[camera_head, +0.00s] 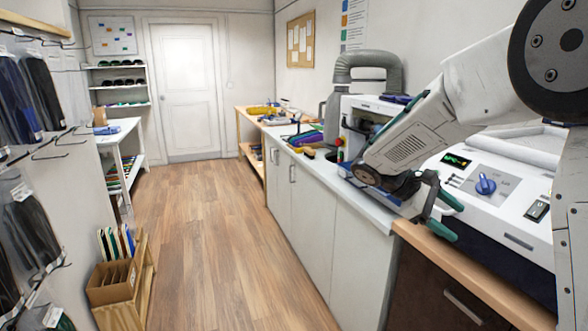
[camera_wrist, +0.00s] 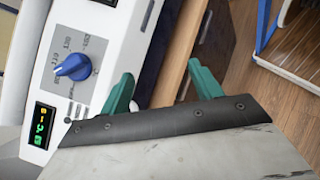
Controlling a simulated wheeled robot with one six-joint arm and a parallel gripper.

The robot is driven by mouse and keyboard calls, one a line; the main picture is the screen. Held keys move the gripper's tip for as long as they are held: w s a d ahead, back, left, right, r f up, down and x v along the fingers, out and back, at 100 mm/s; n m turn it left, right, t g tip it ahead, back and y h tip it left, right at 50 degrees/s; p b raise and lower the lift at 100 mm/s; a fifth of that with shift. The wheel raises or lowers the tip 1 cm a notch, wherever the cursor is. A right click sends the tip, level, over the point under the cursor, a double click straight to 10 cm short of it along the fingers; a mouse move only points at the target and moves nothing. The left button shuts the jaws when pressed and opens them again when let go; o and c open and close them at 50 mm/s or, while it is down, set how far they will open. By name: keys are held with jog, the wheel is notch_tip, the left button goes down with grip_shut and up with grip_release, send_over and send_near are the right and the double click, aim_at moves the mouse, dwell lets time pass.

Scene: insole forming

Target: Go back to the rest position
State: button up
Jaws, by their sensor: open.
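My gripper (camera_head: 450,218) is in the head view at the right, in front of the white machine's control panel. Its two green fingers are spread apart with nothing between them. In the wrist view my gripper (camera_wrist: 163,88) shows both green fingertips apart, over the machine's front edge and the wooden counter edge. The white machine (camera_head: 515,195) has a blue knob (camera_head: 485,186) and a small lit display (camera_head: 456,160). The knob (camera_wrist: 72,67) and the green-lit display (camera_wrist: 41,126) also show in the wrist view, left of the fingers.
A grey-white counter (camera_head: 340,185) with cabinets runs along the right wall, with a hose machine (camera_head: 360,75) and tools on it. A wooden stand with a cardboard box (camera_head: 112,283) is at lower left. Hanging insoles line the left. The wooden floor (camera_head: 205,230) between is clear.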

jog(key=s+a+m+t+y, duration=0.1)
jog(key=s+a+m+y, duration=0.1)
jog(key=s, duration=0.7)
jog(key=s+a+m+t+y, duration=0.2)
jog(key=s+y, duration=0.3)
jog(key=s, duration=0.5)
jog(key=s+a+m+t+y, duration=0.2)
jog(key=s+a+m+y, duration=0.1)
jog(key=s, duration=0.7)
jog(key=shift+s+a+r+m+y, duration=0.2)
jog(key=shift+a+r+m+y, duration=0.2)
jog(key=shift+a+y, duration=0.25)
